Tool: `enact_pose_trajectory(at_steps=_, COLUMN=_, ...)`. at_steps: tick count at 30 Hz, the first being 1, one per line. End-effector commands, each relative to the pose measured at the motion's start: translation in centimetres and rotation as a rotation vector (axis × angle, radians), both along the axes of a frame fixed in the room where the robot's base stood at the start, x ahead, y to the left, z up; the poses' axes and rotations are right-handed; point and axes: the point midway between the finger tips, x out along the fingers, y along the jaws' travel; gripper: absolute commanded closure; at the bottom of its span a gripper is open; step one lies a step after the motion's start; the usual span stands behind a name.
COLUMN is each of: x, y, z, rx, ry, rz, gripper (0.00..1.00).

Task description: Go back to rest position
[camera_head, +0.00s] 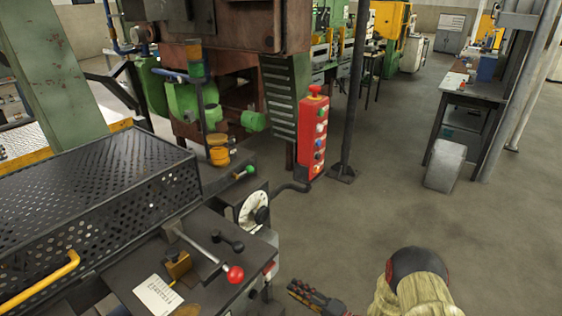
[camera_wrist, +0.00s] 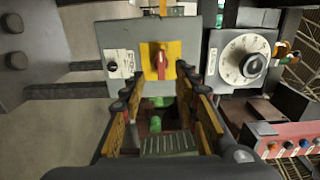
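My gripper (camera_head: 318,298) shows at the bottom of the head view, beside the machine and over open floor. In the wrist view my gripper (camera_wrist: 160,80) is open, its two fingers apart with nothing between them. Beyond the fingertips is a grey box with a red rotary switch on a yellow plate (camera_wrist: 160,60). To its right is a white dial with a black knob (camera_wrist: 243,62). The gripper appears apart from both; the exact distance is hard to tell.
The machine's perforated guard (camera_head: 90,200), red-knobbed lever (camera_head: 234,274) and dial (camera_head: 254,209) lie to the left. A red button pillar (camera_head: 313,135) and dark post (camera_head: 350,110) stand ahead. A workbench (camera_head: 470,105) is at the back right.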

Motion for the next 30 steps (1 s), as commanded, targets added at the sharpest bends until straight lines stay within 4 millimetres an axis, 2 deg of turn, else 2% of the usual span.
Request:
enact_pose_trajectory(at_steps=5, x=-0.5, y=0.4, z=-0.9, rx=0.062, ry=0.136, rz=0.021, gripper=0.69)
enact_pose_trajectory(at_steps=7, x=-2.6, y=1.5, z=-2.2, rx=0.089, ry=0.258, rz=0.081, gripper=0.69)
enact_pose_trajectory(at_steps=10, x=-7.1, y=3.4, z=-3.7, rx=0.106, ry=0.46, rz=0.197, gripper=0.69)
enact_pose_trajectory(at_steps=13, x=-10.9, y=4.5, z=-3.1, rx=0.076, ry=0.622, rz=0.319, gripper=0.69)
enact_pose_trajectory(at_steps=17, x=-15.4, y=4.7, z=-0.3, rx=-0.044, ry=0.785, rz=0.467, gripper=0.69)
enact_pose_trajectory(at_steps=20, x=-18.6, y=3.6, z=2.8, rx=-0.198, ry=0.874, rz=0.556, gripper=0.69)
enact_pose_trajectory(at_steps=24, x=-22.2, y=0.9, z=7.1, rx=-0.457, ry=0.93, rz=0.615, gripper=0.69)
enact_pose_trajectory(at_steps=30, x=-25.1, y=-3.8, z=13.0, rx=-0.818, ry=0.894, rz=0.586, gripper=0.69)
